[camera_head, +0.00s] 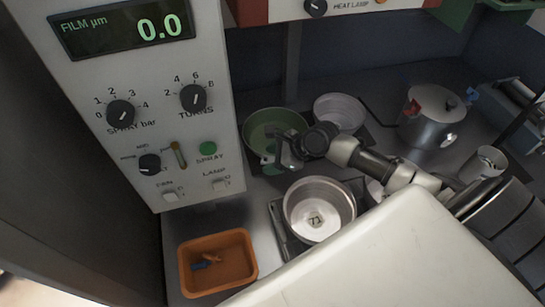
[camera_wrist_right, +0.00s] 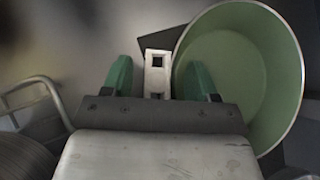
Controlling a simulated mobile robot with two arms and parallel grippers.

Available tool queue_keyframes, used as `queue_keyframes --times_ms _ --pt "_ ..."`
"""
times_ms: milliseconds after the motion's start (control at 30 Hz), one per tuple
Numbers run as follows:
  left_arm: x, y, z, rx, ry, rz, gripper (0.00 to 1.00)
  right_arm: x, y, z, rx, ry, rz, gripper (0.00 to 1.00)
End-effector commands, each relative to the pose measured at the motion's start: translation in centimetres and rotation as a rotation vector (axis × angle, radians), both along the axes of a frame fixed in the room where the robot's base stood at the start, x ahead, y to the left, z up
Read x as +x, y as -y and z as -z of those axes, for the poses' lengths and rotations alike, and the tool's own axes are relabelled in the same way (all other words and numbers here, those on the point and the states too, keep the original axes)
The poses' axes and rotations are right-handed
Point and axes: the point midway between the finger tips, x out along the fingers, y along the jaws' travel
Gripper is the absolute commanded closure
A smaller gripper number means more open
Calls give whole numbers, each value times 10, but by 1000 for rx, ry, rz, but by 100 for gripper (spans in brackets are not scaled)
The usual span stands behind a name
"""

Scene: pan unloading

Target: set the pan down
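The green-lined pan (camera_head: 262,122) sits on the counter at the foot of the grey control panel, and its round bowl fills the right side of the wrist view (camera_wrist_right: 236,62). My right gripper (camera_head: 280,160) is at the pan's near side. In the right wrist view its two green fingers (camera_wrist_right: 160,82) stand apart. A pale metal piece with square holes (camera_wrist_right: 157,68) shows between them, with a gap on each side; I cannot tell whether it belongs to the pan. The right finger overlaps the pan's rim in the picture; contact cannot be told. My left gripper is not in view.
A steel pot marked 71 (camera_head: 318,212) stands nearer. A pale pot (camera_head: 341,108) stands just right of the pan, a lidded pot (camera_head: 430,115) farther right. An orange bin (camera_head: 189,270) with small items is at front left. The control panel (camera_head: 140,75) rises at left.

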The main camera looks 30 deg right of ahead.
Motion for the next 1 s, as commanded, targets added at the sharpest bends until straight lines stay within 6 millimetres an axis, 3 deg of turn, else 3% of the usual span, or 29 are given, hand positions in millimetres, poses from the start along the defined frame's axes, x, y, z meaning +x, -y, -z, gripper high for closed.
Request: queue_keyframes --times_ms 367,800,1000 --pt "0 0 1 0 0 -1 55 -3 4 -5 -1 1 1 41" --pt "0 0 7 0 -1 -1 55 -47 47 -65 -5 1 -2 41" --pt "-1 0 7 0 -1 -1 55 -58 59 -81 -1 1 0 41"
